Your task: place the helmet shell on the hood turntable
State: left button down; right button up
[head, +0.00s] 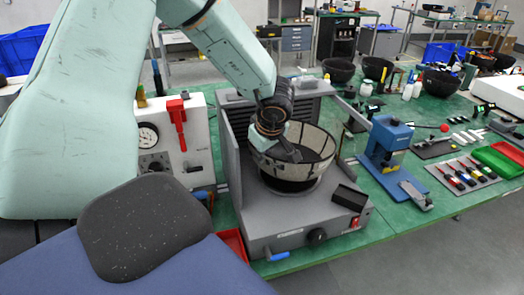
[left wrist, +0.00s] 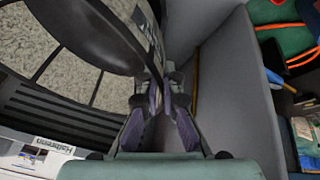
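The helmet shell (head: 318,148) is a bowl-like shell with a dark rim and pale panels, open side up, inside the grey hood (head: 235,150). It sits over the dark round turntable area (head: 290,184), whose top it mostly hides. I cannot tell whether the shell rests on it or hangs just above. My left gripper (head: 280,152) reaches down at the shell's left side. In the left wrist view the fingers (left wrist: 157,98) are closed about the edge of the shell (left wrist: 95,35), beside the hood's grey wall. My right gripper is not in view.
A gauge box (head: 150,135) with a red handle stands left of the hood. A blue press (head: 388,150) and screwdrivers on a tray (head: 466,172) are to its right. Dark bowl-like shells (head: 338,70) stand behind. A small black tray (head: 350,197) sits on the hood's front edge.

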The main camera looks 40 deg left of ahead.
pick_arm(q)
jog(key=shift+w+f+b, duration=0.1)
jog(key=shift+f+b, duration=0.3)
jog(key=shift+f, duration=0.1)
jog(key=shift+w+a+f, duration=0.15)
jog(key=shift+w+f, duration=0.05)
jog(key=shift+w, duration=0.1)
jog(key=shift+w+a+f, duration=0.1)
jog(key=shift+w+a, duration=0.05)
jog(key=shift+w, duration=0.3)
jog(key=shift+s, duration=0.65)
jog(key=c, duration=1.7)
grip_release()
jog(key=shift+w+f, duration=0.25)
jog(key=shift+w, duration=0.25)
jog(key=shift+o, duration=0.9)
jog(key=shift+s+r, duration=0.2)
jog(key=shift+s, duration=0.2)
jog(key=shift+w+r, duration=0.15)
jog(key=shift+r, duration=0.25)
jog(key=p+v, duration=0.2)
jog(key=v, duration=0.9)
jog(key=shift+w+d+r, duration=0.15)
jog(key=shift+d+r, duration=0.05)
jog(key=shift+r, duration=0.05)
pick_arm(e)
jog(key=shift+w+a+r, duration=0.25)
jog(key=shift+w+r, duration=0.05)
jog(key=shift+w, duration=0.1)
